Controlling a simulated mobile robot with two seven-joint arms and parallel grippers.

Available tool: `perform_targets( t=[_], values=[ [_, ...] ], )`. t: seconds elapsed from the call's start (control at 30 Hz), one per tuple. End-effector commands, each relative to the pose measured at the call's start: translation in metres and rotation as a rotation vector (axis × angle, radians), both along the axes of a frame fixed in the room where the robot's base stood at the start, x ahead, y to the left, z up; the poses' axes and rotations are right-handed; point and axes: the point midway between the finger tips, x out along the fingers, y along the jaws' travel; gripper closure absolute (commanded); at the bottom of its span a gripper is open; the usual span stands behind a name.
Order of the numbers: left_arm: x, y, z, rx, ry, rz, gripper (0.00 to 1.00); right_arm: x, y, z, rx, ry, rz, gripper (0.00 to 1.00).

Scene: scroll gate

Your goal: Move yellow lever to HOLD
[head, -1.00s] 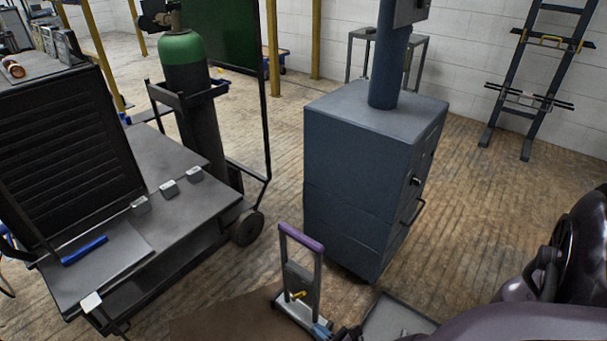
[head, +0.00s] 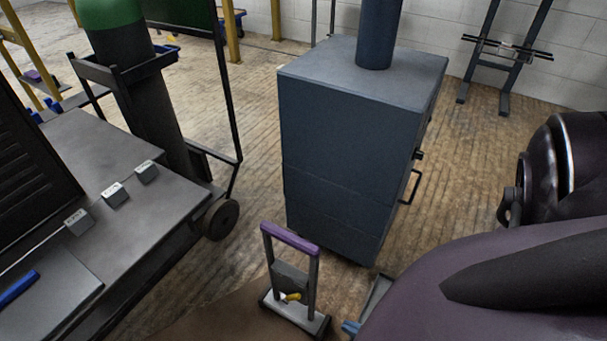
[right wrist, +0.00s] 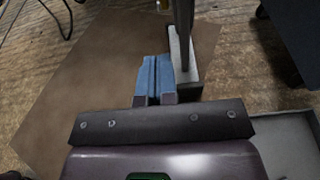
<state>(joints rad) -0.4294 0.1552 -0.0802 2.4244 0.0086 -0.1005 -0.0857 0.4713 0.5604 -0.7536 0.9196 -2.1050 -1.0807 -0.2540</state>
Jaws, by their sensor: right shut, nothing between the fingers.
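A small yellow lever (head: 291,297) sits low on a small upright gate frame with a purple top bar (head: 290,237), at the bottom middle of the head view. The frame stands on a light base plate on a brown mat. My right gripper (head: 351,327) shows its blue fingertips just right of the gate's base, apart from the lever. In the right wrist view its blue fingers (right wrist: 156,75) are together and empty, beside the grey post and base (right wrist: 184,70) of the gate. The lever is not clear in that view. My left gripper is not in view. No HOLD mark is readable.
A tall blue-grey cabinet (head: 350,150) stands behind the gate. A grey bench (head: 110,165) with several small labelled blocks is at left, with a green-topped gas cylinder (head: 125,80) behind it. A grey tray (right wrist: 280,140) lies at right. Brown mat (right wrist: 90,80) is clear left of the fingers.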

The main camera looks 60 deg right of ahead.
Motion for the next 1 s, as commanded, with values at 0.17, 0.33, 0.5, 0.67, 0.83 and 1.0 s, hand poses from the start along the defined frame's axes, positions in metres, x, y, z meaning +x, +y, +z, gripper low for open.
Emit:
perform_targets(
  t=[0.17, 0.33, 0.5, 0.67, 0.83, 1.0],
  values=[
    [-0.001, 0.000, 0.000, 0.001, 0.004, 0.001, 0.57, -0.004, 0.000, -0.003, -0.001, 0.007, 0.002, 1.00],
    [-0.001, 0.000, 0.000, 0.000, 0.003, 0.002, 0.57, -0.003, 0.000, -0.002, -0.002, 0.006, 0.002, 1.00],
    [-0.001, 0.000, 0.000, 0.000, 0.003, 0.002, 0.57, -0.002, 0.000, -0.003, -0.001, 0.006, 0.002, 1.00],
    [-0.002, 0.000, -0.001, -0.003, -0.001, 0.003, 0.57, 0.009, 0.001, -0.006, -0.001, 0.006, 0.002, 1.00],
    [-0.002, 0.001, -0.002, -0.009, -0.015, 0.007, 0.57, 0.034, 0.004, -0.014, 0.000, 0.006, 0.002, 1.00],
    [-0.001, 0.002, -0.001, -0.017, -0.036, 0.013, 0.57, 0.063, 0.006, -0.022, 0.000, 0.008, 0.001, 1.00]
  ],
)
